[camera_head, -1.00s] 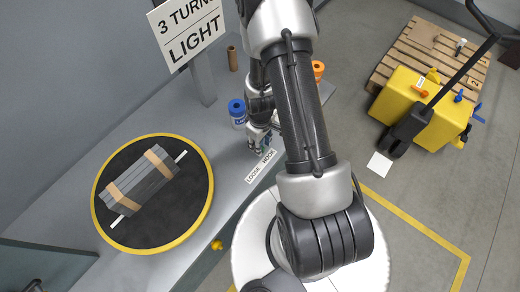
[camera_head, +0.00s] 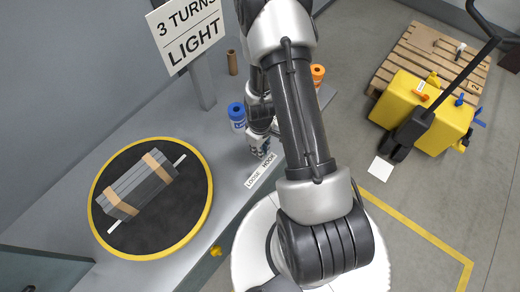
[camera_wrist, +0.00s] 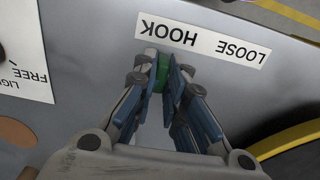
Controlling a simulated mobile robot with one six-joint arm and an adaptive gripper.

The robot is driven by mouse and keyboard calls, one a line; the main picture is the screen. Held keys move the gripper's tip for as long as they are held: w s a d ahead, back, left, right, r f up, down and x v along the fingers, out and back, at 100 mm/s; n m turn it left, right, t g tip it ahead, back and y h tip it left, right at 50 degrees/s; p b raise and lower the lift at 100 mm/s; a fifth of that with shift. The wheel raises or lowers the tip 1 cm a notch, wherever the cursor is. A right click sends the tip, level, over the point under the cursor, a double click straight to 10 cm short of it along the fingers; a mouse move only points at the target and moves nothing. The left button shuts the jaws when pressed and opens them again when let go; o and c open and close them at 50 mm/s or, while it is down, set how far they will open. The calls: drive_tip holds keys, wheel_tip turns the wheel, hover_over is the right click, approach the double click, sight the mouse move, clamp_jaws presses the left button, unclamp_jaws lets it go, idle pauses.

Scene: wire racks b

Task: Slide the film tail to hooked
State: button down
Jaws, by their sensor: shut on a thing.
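My gripper (camera_wrist: 162,82) is shut on a small green piece (camera_wrist: 162,72), seen in the wrist view between the fingertips. Only a sliver of it shows, and I cannot tell whether it is the film tail itself. It sits beside the word HOOK on the white LOOSE HOOK label (camera_wrist: 203,42), well away from LOOSE. In the head view my gripper (camera_head: 259,148) is small, just above the HOOK end of the label (camera_head: 260,171), and the green piece is hidden there.
A round black turntable with a yellow rim (camera_head: 207,205) holds a strapped grey bundle (camera_head: 140,186) at left. A sign (camera_head: 186,32) rises behind. A yellow pallet truck (camera_head: 430,105) stands at right.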

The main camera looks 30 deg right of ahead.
drive_tip(key=shift+a, duration=0.1)
idle(0.3)
drive_tip(key=shift+s+a, duration=0.35)
drive_tip(key=shift+a, duration=0.55)
drive_tip(key=shift+s+a, duration=0.35)
drive_tip(key=shift+a, duration=0.7)
drive_tip(key=shift+s+a+b, duration=0.2)
drive_tip(key=shift+s+a, duration=0.15)
drive_tip(key=shift+a, duration=0.55)
drive_tip(key=shift+s+a+b, duration=0.15)
drive_tip(key=shift+s+a, duration=0.2)
drive_tip(key=shift+a, duration=0.65)
drive_tip(key=shift+s+a, duration=0.2)
drive_tip(key=shift+a, duration=0.1)
drive_tip(key=c, duration=1.4)
unclamp_jaws()
drive_tip(key=shift+c, duration=0.2)
drive_tip(key=shift+r, duration=0.15)
